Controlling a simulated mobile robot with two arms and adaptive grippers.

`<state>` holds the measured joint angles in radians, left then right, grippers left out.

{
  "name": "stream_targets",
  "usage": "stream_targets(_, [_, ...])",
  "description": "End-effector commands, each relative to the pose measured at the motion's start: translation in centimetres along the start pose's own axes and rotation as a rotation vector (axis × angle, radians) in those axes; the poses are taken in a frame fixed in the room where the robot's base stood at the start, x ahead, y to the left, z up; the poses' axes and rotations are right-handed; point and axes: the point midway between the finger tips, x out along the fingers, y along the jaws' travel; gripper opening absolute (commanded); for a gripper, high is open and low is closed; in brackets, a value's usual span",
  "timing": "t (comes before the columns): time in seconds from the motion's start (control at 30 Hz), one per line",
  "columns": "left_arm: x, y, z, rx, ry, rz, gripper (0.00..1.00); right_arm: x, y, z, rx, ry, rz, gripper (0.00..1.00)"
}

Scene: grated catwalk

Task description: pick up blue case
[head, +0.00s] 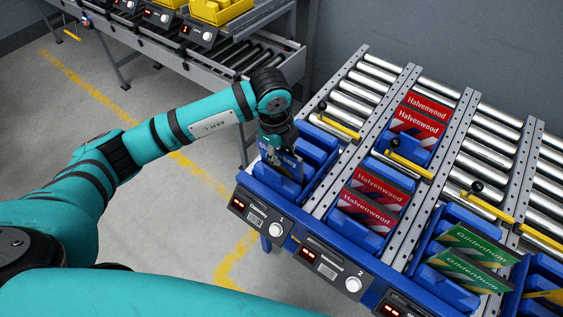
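A blue case with pale lettering (290,168) stands in a blue holder (268,185) at the front of the leftmost roller lane. My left gripper (276,152) points down from above and sits right at the case. The wrist and fingers cover part of the case, and I cannot tell whether the fingers are closed on it. My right gripper is out of view.
Red Halvenwood cases (370,199) stand in blue holders in the middle lane. Green Gildenhum cases (468,262) stand in the right lane. Yellow bars with black knobs (334,128) cross the lanes. Control boxes (256,209) line the front edge. Another roller conveyor (215,60) stands behind.

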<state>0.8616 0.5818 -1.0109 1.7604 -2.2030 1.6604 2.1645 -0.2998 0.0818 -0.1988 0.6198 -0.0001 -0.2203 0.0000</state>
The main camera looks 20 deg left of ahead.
Motion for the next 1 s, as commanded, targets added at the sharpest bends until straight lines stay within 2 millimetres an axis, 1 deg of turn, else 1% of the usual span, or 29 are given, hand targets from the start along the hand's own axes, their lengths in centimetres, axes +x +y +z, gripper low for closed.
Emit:
stream_targets(0.07, [0.5, 0.0, 0.0, 0.0, 0.0, 0.005, 0.25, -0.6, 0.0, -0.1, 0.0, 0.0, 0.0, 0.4])
stream_targets(0.2, [2.5, -0.1, 0.0, -0.001, 0.0, 0.006, 0.25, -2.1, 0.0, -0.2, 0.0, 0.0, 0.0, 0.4])
stream_targets(0.33, [4.4, -0.1, 0.0, -0.001, 0.001, 0.004, 0.25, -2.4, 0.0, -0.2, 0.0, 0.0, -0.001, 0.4])
stream_targets(0.47, [5.2, -0.1, 0.0, 0.0, -0.001, 0.003, 0.25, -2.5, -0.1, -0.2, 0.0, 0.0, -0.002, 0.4])
stream_targets(0.63, [5.2, -0.1, 0.0, 0.0, 0.0, 0.004, 0.25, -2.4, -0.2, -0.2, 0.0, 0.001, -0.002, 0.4])
stream_targets(0.8, [5.2, 0.0, 0.0, 0.0, 0.0, 0.004, 0.03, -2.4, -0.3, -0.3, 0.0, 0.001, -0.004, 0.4])
stream_targets(0.83, [5.2, 0.0, 0.0, 0.0, 0.0, 0.004, 0.0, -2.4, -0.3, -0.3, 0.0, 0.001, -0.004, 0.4])
stream_targets(1.0, [5.2, -0.1, 0.0, 0.0, 0.0, 0.004, 0.0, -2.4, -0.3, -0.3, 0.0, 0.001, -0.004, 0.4])
